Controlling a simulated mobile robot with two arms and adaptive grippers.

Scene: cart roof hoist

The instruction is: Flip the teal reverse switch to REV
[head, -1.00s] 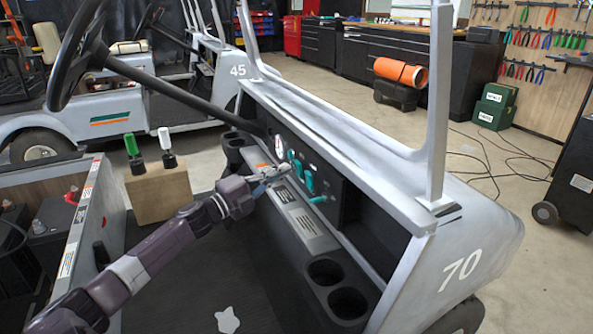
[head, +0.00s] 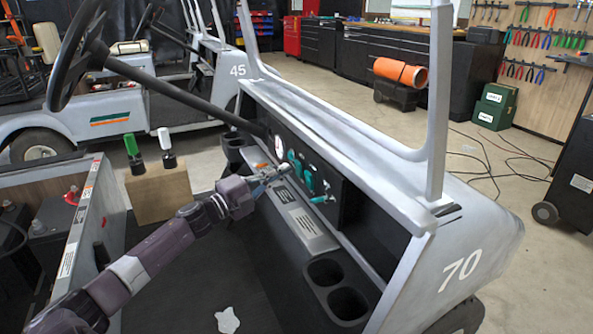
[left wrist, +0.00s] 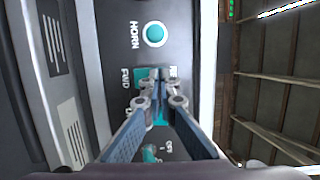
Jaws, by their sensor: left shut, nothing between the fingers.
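The teal reverse switch (left wrist: 143,74) is on the dark dash panel in the left wrist view, between the FWD lettering and a partly covered REV label. My left gripper (left wrist: 160,80) is shut and empty, its fingertips in front of the switch and hiding most of it. Whether they touch it, and which way it is set, I cannot tell. In the head view my left gripper (head: 284,170) is close to the teal controls on the cart's dash (head: 340,190). My right gripper is out of view.
A round teal HORN button (left wrist: 154,33) and a teal knob (left wrist: 150,153) by an OFF label flank the switch. The steering wheel (head: 68,55) and its column stand to the left. Cup holders (head: 348,303) sit in the shelf below the dash.

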